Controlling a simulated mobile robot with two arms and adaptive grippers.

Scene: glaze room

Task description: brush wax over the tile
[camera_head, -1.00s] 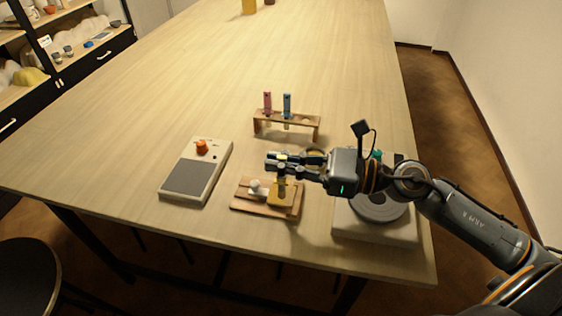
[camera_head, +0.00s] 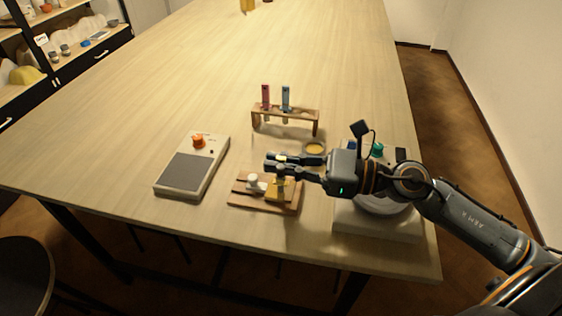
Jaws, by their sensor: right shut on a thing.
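My right gripper (camera_head: 272,163) reaches in from the right over a wooden board (camera_head: 240,202). It is shut on a slim upright thing, probably the brush, mostly hidden by the fingers. Below the fingers, a yellow block-like piece (camera_head: 272,194) shows at the board, probably the tile. I cannot tell whether the held thing touches it. A white knob (camera_head: 256,184) stands on the board left of the yellow piece. A small round dish of yellow stuff (camera_head: 314,148), perhaps wax, sits behind the gripper. My left gripper is not in view.
A wooden rack (camera_head: 286,113) behind holds a pink tube-like thing (camera_head: 265,97) and a blue one (camera_head: 286,98). A grey-topped device with an orange knob (camera_head: 198,141) lies left. A pale device (camera_head: 372,222) is under my right arm. The far table (camera_head: 270,45) is mostly clear.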

